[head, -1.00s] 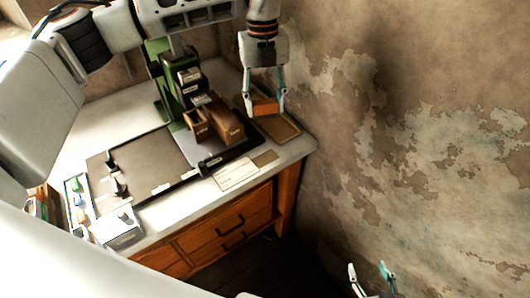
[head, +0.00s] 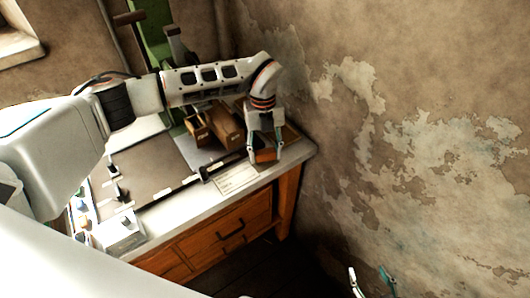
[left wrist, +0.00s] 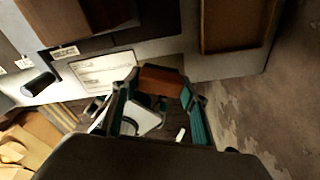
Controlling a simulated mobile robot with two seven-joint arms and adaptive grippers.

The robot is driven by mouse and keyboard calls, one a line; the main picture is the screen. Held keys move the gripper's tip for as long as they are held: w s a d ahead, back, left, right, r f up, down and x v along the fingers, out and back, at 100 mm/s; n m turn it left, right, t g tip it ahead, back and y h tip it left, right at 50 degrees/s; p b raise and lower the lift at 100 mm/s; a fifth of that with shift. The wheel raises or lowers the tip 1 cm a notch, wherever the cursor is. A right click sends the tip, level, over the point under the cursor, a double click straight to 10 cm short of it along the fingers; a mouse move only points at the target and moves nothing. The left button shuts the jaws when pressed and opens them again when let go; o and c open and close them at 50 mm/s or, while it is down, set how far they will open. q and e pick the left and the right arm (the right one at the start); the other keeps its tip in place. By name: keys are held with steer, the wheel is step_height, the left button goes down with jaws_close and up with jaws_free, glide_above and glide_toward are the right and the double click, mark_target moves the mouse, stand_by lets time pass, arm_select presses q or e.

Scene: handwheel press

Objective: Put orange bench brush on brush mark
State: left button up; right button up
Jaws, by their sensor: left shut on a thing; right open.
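The orange bench brush (head: 265,155) is between the fingers of my left gripper (head: 266,146), over the front right part of the bench top. The left wrist view shows the brush as an orange-brown block (left wrist: 161,81) between the fingertips of the left gripper (left wrist: 160,88), which is shut on it. I cannot tell whether the brush touches the bench. The brush mark is not visible; the spot beside the white card (head: 237,178) is covered by the gripper and brush. My right gripper (head: 372,278) is open and empty, low in front of the wall, away from the bench.
A shallow brown tray (left wrist: 204,40) lies behind the brush, near the wall. Brown wooden boxes (head: 224,128) stand left of the gripper. A dark mat (head: 150,170) and a grey box (head: 120,233) occupy the left of the bench (head: 190,206). The peeling wall (head: 420,130) bounds the right.

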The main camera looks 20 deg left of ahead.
arm_select(q)
steer(key=shift+f, duration=0.4)
steer(key=shift+f, duration=0.15)
steer(key=o, duration=1.2)
steer(key=shift+w+a+r+b, duration=0.15)
steer(key=shift+w+r+b, duration=0.05)
steer(key=shift+r, duration=1.85)
steer(key=shift+w+a+r+b, duration=0.1)
steer(key=shift+w+r+b, duration=0.15)
steer(key=shift+r, duration=1.8)
steer(key=shift+w+a+r+b, duration=0.15)
steer(key=shift+r+b, duration=0.05)
steer(key=shift+r, duration=1.85)
steer(key=shift+f, duration=0.1)
